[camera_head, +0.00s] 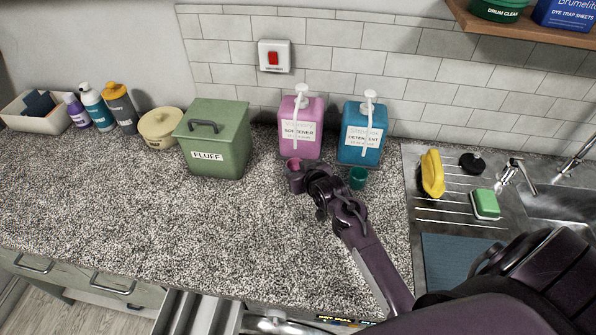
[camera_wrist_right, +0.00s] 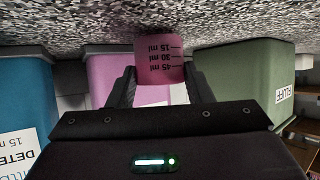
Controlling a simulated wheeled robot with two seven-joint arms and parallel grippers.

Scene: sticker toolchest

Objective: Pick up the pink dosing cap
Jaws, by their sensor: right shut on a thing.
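The pink dosing cap (camera_head: 294,164) stands at the front of the pink softener dispenser (camera_head: 301,125). In the right wrist view the cap (camera_wrist_right: 158,60) shows its ml markings between the two fingers, upside down in that picture. My right gripper (camera_head: 296,178) is shut on the cap, which is close to the counter; I cannot tell whether it touches the counter. A teal cap (camera_head: 357,177) stands to the right, in front of the blue detergent dispenser (camera_head: 362,130). My left gripper is not in view.
The green FLUFF box (camera_head: 218,140) stands left of the softener dispenser. A round cream pot (camera_head: 160,128) and several bottles (camera_head: 96,105) are farther left. The sink's rack (camera_head: 455,190) is at the right. The front left of the speckled counter (camera_head: 130,220) is clear.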

